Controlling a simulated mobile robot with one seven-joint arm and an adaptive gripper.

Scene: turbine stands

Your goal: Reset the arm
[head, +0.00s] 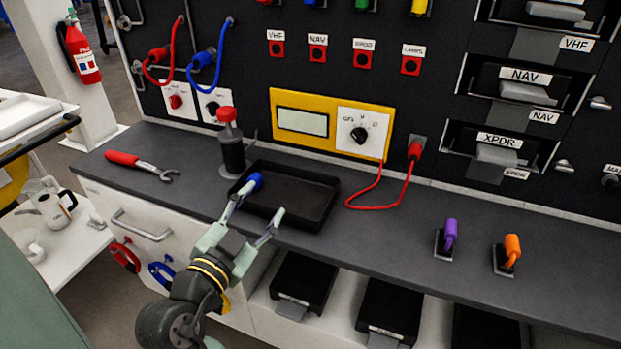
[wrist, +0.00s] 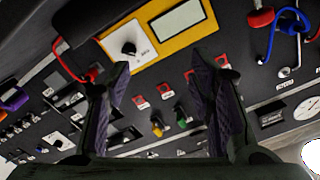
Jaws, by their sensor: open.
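My gripper (head: 260,203) is open, its two fingers spread above the front edge of a black tray (head: 318,218) on the bench. In the wrist view my gripper (wrist: 163,85) has nothing between its fingers, and the panel shows beyond them. A small blue piece (head: 255,181) shows right at the left fingertip, at the tray's left side. I cannot tell whether the finger touches it. My arm reaches in from the bottom of the head view.
A red-capped dark bottle (head: 232,150) stands left of the tray, and a red-handled wrench (head: 140,164) lies farther left. A yellow meter (head: 302,120) with a red cable (head: 378,192) is behind. Purple (head: 450,233) and orange (head: 511,249) plugs stand at right.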

